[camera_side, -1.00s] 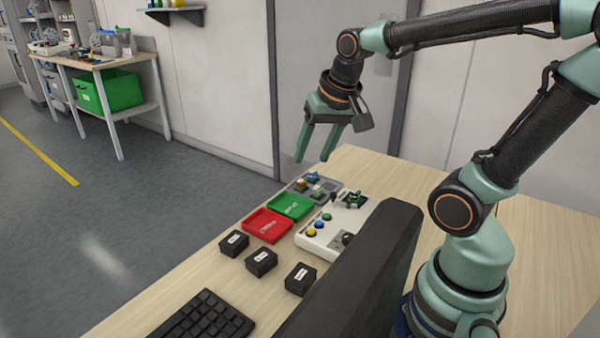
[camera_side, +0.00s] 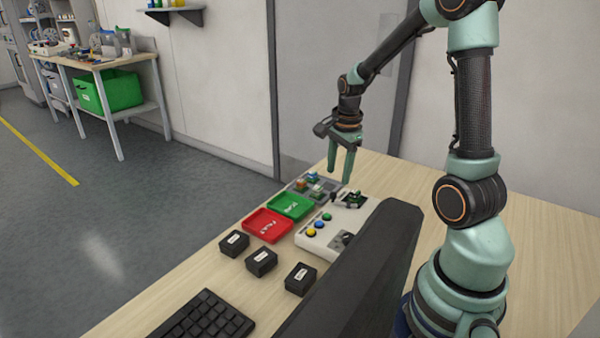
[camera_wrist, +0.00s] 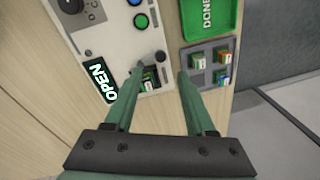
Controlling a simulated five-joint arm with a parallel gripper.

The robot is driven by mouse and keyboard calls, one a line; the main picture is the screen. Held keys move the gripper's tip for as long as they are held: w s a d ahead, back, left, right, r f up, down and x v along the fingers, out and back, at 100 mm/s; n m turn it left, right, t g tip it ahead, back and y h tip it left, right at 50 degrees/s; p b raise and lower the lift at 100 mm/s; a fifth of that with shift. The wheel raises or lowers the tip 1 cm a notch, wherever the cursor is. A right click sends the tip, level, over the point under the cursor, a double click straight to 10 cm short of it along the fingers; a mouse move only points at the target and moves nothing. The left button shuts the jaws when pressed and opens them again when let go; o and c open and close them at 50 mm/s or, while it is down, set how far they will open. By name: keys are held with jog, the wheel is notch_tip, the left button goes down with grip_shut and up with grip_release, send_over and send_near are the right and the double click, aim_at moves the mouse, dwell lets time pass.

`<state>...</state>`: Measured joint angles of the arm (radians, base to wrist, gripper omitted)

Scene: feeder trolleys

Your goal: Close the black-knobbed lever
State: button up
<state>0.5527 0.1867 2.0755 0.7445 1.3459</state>
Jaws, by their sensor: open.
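The black-knobbed lever (camera_side: 333,197) stands at the far end of the white control box (camera_side: 318,238), beside a small green circuit board (camera_side: 355,198). In the wrist view a dark round knob (camera_wrist: 160,57) shows between and just beyond the fingertips, next to the board (camera_wrist: 148,81). A black sign (camera_wrist: 97,78) on the box reads OPEN. My gripper (camera_side: 340,177) is open and empty, pointing down above the far end of the box. In the wrist view its two fingers (camera_wrist: 161,74) straddle the board area, apparently touching nothing. The lever's exact tilt is hard to tell.
A grey tray (camera_wrist: 208,43) holding several small boards, a green DONE tray (camera_side: 290,207) and a red tray (camera_side: 267,226) lie beside the box. Several black boxes (camera_side: 262,262) and a keyboard (camera_side: 205,318) stand nearer. A monitor (camera_side: 365,270) stands beside the control box.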

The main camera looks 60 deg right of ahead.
aim_at(335, 193)
jog(key=f, duration=0.4)
jog(key=w+f, duration=0.1)
jog(key=f, duration=0.1)
jog(key=shift+d+f, duration=0.1)
jog(key=shift+f, duration=0.1)
grip_shut()
